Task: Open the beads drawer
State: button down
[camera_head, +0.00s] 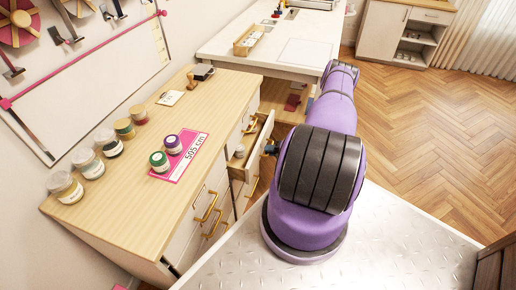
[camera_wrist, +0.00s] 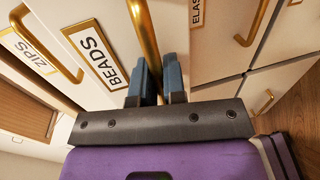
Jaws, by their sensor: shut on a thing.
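The beads drawer shows in the wrist view as a white front with a gold-framed label reading "BEADS" (camera_wrist: 95,52). Its long gold handle (camera_wrist: 143,35) runs down between the blue fingers of my gripper (camera_wrist: 160,80), which is shut on it. In the head view a drawer (camera_head: 250,146) stands partly pulled out of the cabinet's right side, with small round things inside. My gripper (camera_head: 271,148) is at its front, mostly hidden by my purple arm. This appears to be the same drawer.
A "ZIPS" label (camera_wrist: 28,52) and an "ELAS..." label (camera_wrist: 197,12) mark neighbouring fronts with gold handles. Jars (camera_head: 65,187) and a pink card (camera_head: 183,157) are on the wooden cabinet top (camera_head: 125,215). A white table (camera_head: 275,40) stands behind. Wooden floor (camera_head: 430,110) at right is clear.

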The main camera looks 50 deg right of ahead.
jog(key=f+v, duration=0.1)
jog(key=v, duration=0.8)
jog(key=f+v, duration=0.2)
jog(key=v, duration=0.6)
jog(key=shift+s+d+f, duration=0.25)
jog(key=shift+s, duration=0.5)
jog(key=c, duration=1.2)
grip_release()
jog(key=v, duration=1)
jog(key=shift+s+d, duration=0.15)
jog(key=shift+s, duration=0.15)
